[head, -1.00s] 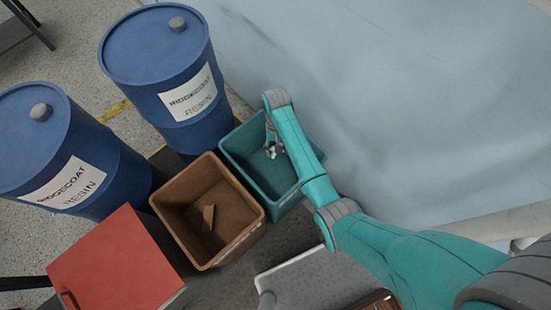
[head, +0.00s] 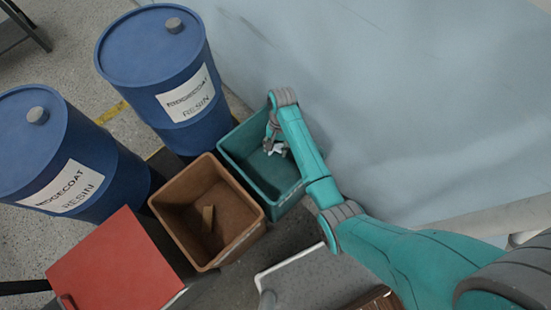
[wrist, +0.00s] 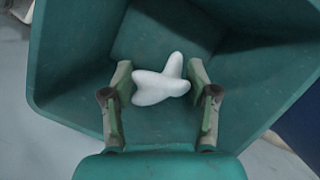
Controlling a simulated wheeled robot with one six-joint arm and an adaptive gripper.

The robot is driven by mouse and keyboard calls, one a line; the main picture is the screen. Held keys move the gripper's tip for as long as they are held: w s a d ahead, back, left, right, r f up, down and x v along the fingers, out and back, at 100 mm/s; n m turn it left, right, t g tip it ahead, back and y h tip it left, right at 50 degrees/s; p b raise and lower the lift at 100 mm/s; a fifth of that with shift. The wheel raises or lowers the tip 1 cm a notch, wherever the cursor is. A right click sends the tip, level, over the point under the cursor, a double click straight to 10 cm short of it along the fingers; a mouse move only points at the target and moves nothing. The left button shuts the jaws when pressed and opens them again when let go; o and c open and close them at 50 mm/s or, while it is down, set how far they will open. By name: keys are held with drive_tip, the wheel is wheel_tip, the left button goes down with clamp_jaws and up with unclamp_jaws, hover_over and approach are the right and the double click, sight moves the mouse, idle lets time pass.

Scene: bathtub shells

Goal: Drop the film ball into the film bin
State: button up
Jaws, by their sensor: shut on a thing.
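The film ball (wrist: 160,84) is a white, lumpy, lobed wad. In the wrist view it sits between the two fingers of my gripper (wrist: 161,73), which is shut on it. The ball also shows small and white in the head view (head: 279,149), partly hidden by my arm. A teal bin (head: 236,160) is under my gripper, and in the wrist view its walls (wrist: 70,60) surround the ball on several sides. The ball is over the bin's opening; its exact height above the floor is hard to tell. My arm covers part of the bin's right side.
Two blue resin drums (head: 160,75) (head: 70,150) stand behind and left. A red-topped box (head: 115,262) is at lower left. A large pale blue surface (head: 400,90) lies to the right.

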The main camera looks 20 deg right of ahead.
drive_tip(key=shift+f, duration=0.35)
drive_tip(key=o, duration=1.2)
drive_tip(key=shift+r, duration=0.1)
drive_tip(key=v, duration=0.7)
drive_tip(key=shift+d+r, duration=0.1)
drive_tip(key=shift+r, duration=0.05)
